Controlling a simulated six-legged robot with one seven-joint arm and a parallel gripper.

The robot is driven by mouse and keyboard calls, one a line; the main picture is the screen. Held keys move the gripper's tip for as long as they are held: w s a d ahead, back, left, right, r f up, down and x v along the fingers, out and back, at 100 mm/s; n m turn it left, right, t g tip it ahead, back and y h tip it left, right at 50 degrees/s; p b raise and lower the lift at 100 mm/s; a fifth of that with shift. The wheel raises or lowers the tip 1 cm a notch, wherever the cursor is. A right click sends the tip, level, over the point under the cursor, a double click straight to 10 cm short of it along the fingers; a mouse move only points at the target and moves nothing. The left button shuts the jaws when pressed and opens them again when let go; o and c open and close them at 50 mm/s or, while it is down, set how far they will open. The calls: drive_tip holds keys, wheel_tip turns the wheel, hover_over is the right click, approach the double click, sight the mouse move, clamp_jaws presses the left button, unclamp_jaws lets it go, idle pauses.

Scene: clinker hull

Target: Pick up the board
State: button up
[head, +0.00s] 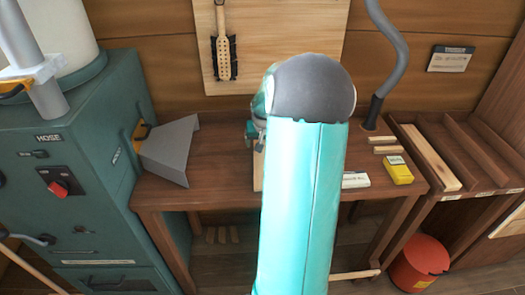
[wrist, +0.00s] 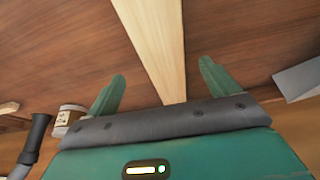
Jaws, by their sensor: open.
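A long pale wooden board (wrist: 150,30) lies on the brown workbench (wrist: 60,50) in the wrist view. It runs from the top edge down to behind my gripper's dark palm bar. My gripper (wrist: 163,70) is open, with one green finger on each side of the board and a gap on both sides. Nothing shows as gripped. In the head view my turquoise arm covers most of this area. A strip of pale wood (head: 258,172) shows at the arm's left edge, probably the same board. Only a little of my gripper (head: 256,132) shows there.
A grey hood (head: 172,150) stands at the bench's left, beside a green cabinet (head: 90,160). A grey hose (head: 392,60), small wood blocks (head: 388,145) and a yellow box (head: 398,170) are at the right. A rack (head: 465,150) and red bin (head: 420,262) stand farther right.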

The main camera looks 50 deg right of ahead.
drive_tip(key=shift+w+x, duration=0.15)
drive_tip(key=shift+x, duration=1.2)
drive_tip(key=shift+w+x, duration=0.15)
drive_tip(key=shift+x, duration=1.15)
drive_tip(key=shift+r, duration=0.15)
drive_tip(key=c, duration=1.2)
drive_tip(key=shift+d, duration=0.1)
